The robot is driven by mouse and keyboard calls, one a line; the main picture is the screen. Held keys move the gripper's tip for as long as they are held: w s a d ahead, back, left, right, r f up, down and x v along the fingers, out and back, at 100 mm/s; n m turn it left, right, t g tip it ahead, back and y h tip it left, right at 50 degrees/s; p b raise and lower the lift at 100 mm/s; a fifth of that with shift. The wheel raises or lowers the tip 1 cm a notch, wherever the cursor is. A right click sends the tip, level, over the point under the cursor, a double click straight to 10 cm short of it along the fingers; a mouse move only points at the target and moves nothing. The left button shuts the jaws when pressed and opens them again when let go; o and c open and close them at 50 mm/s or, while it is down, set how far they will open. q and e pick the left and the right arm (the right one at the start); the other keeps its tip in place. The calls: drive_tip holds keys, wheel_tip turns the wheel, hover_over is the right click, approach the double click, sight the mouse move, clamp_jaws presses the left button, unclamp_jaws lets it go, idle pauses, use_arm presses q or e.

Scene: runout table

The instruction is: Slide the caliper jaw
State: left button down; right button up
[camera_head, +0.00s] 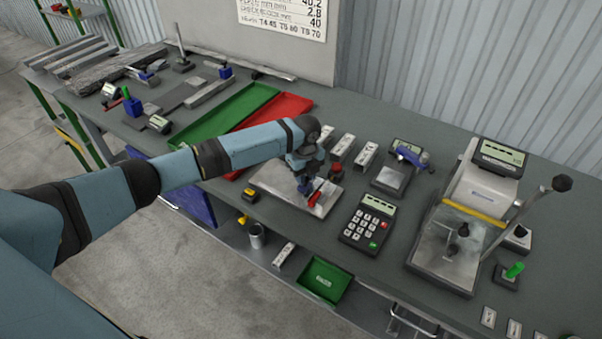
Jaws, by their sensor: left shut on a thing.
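My left gripper (308,190) reaches down over a light metal plate (268,181) near the front edge of the table. It is shut on a small red part (314,199), which I take to be the caliper jaw. The arm and gripper hide most of the caliper, so I cannot tell how far the jaw stands along it. My right gripper does not show.
A keypad device (368,224) stands right of the plate. A green tray (222,115) and a red tray (283,108) lie behind my arm. A testing machine with a lever (465,215) fills the right side. Several small blocks stand behind the plate.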

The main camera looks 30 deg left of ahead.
use_arm(q)
drive_tip(key=c, duration=0.9)
unclamp_jaws()
drive_tip(key=shift+c, duration=0.2)
drive_tip(key=shift+r, duration=0.15)
wheel_tip(320, 180, up, 14)
drive_tip(key=b, duration=0.1)
drive_tip(key=shift+f+b, duration=0.2)
drive_tip(key=shift+b, duration=0.2)
